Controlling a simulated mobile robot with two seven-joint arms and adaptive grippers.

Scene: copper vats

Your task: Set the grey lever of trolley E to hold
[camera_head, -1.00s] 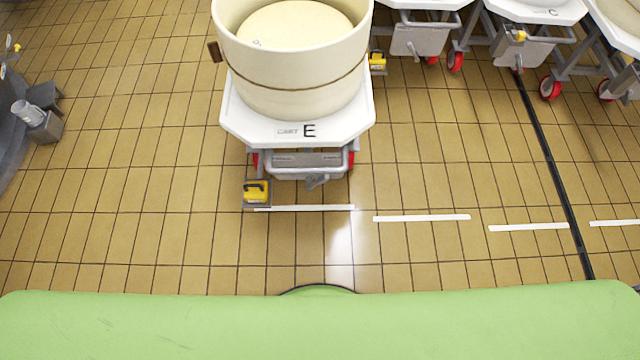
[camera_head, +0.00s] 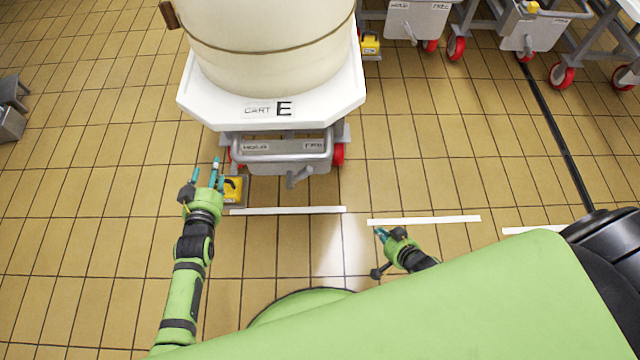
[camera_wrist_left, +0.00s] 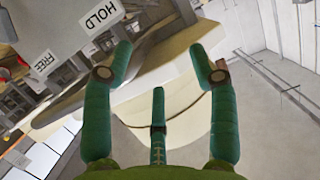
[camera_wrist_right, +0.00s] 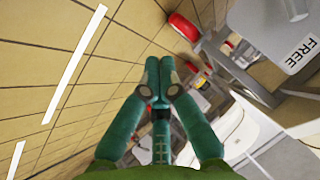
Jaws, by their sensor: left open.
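Trolley E (camera_head: 225,106) is a white cart bearing a cream tub, ahead of me in the head view. Its grey front box (camera_head: 262,147) carries a HOLD label (camera_head: 256,147) on the left and a FREE label (camera_head: 313,146) on the right. The grey lever (camera_head: 298,178) hangs below the box, right of its middle, toward the FREE side. My left gripper (camera_head: 207,172) is open and empty, left of the box and apart from the lever. The left wrist view shows HOLD (camera_wrist_left: 101,17) and FREE (camera_wrist_left: 43,63) labels. My right gripper (camera_head: 381,235) is shut and empty, right of and nearer than the lever.
A yellow block (camera_head: 232,189) stands at the trolley's front left corner, close beside my left gripper. Other trolleys (camera_head: 418,18) with red wheels stand at the upper right. White floor stripes (camera_head: 288,210) run in front of trolley E. The floor to the left is largely clear.

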